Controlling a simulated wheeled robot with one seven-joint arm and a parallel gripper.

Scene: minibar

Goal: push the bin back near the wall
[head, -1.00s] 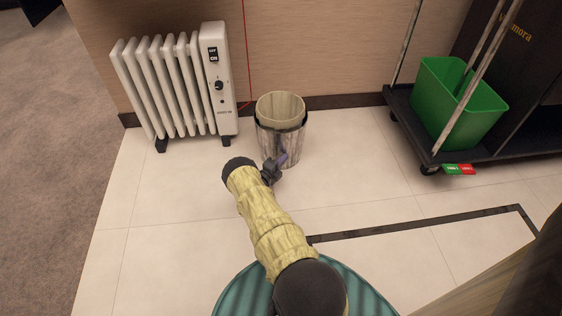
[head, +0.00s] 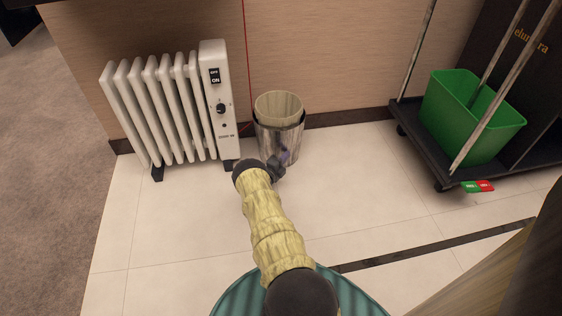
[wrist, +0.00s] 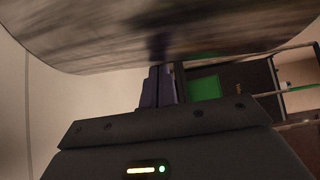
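The bin (head: 279,135) is a shiny metal cylinder with a cream liner showing at its rim. It stands upright on the tiled floor close to the wall (head: 340,60), right of the heater. My gripper (head: 284,158) is low at the bin's front side, with its purple fingers against or very near the metal. In the wrist view the bin's curved side (wrist: 170,35) fills the top, and the fingers of my gripper (wrist: 158,85) are together with nothing between them. Their tips are hard to separate from the bin's reflection.
A white radiator heater (head: 170,105) stands just left of the bin, with little room between. A dark cart (head: 440,165) with a green bucket (head: 470,115) is at the right. A red cord (head: 247,65) runs down the wall. Floor tiles between bin and cart are clear.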

